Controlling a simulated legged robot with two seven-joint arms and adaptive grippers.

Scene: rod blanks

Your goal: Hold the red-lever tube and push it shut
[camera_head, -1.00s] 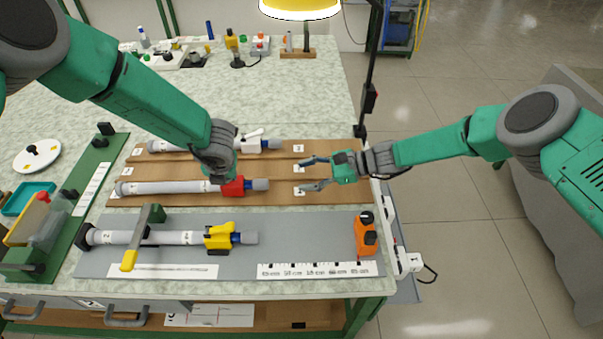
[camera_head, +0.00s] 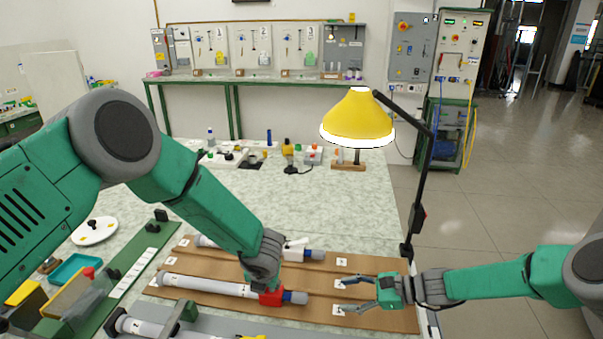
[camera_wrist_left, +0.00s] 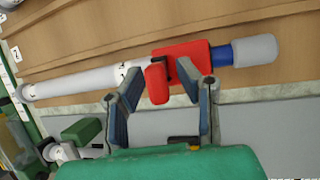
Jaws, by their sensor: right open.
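The red-lever tube, a white tube with a red clamp and a blue and grey end, lies on the brown board in the head view (camera_head: 215,287) and across the left wrist view (camera_wrist_left: 80,83). Its red lever (camera_wrist_left: 157,84) stands out from the red clamp toward my left gripper. My left gripper (camera_wrist_left: 160,72) is open, with one finger on each side of the lever; contact is not clear. In the head view its fingers are mostly hidden. My right gripper (camera_head: 341,294) is open and empty above the board, right of the tube's grey end.
A white-lever tube (camera_head: 302,251) lies behind, and another tube (camera_head: 150,327) lies in front, partly cut off. A green rail (camera_head: 125,280) with yellow and red parts is at left. The table's middle is clear.

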